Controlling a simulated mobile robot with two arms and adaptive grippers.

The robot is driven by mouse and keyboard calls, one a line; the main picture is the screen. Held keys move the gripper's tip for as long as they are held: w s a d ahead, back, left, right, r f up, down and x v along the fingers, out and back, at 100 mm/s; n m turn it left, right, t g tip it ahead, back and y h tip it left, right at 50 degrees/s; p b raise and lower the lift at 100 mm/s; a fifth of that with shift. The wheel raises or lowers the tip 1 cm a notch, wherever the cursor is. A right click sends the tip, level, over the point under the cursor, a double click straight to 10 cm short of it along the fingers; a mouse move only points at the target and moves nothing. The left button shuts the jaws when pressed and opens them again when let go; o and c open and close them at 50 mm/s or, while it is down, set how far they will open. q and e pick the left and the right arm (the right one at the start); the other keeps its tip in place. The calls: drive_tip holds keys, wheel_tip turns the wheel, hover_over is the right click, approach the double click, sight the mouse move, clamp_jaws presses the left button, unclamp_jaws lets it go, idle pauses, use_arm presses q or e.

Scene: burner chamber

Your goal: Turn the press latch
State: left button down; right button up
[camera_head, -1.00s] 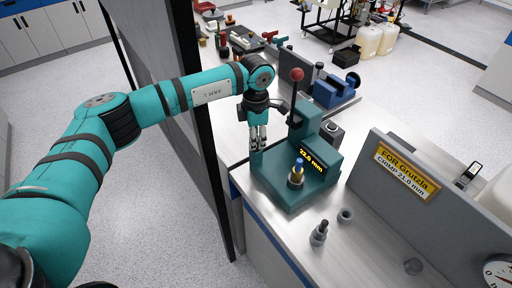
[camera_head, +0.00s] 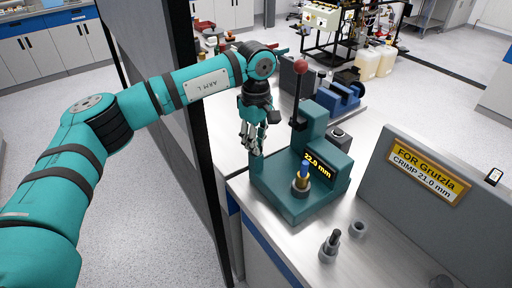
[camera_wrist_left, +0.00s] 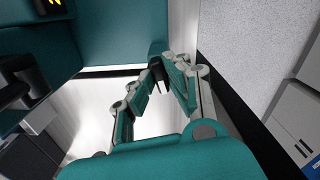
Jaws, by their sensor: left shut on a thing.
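The teal press (camera_head: 292,205) stands on the bench, with a black lever topped by a red ball (camera_head: 300,65) and a yellow readout (camera_head: 318,166) of about 22 mm. A brass and blue piece (camera_head: 302,178) stands upright on its base. My left gripper (camera_head: 252,148) points down at the press's rear left corner. In the left wrist view its fingers (camera_wrist_left: 160,72) close in on a small teal tab with a dark end (camera_wrist_left: 156,50), which seems to be the latch. The fingers partly hide it. My right gripper is not in view.
A grey panel with a yellow label, "FOR Grutzla CRIMP 21.0 mm" (camera_head: 427,172), stands at the right. A grey die with a pin (camera_head: 329,246) and a small ring (camera_head: 358,228) sit in front. A dark partition (camera_head: 170,110) runs beside my left arm.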

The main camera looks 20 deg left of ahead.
use_arm(q)
drive_tip(key=shift+m+b, duration=0.5)
drive_tip(key=shift+m, duration=0.8)
drive_tip(key=c, duration=1.3)
unclamp_jaws()
drive_tip(key=shift+c, duration=0.2)
drive_tip(key=shift+r, duration=0.15)
wheel_tip(320, 180, up, 12)
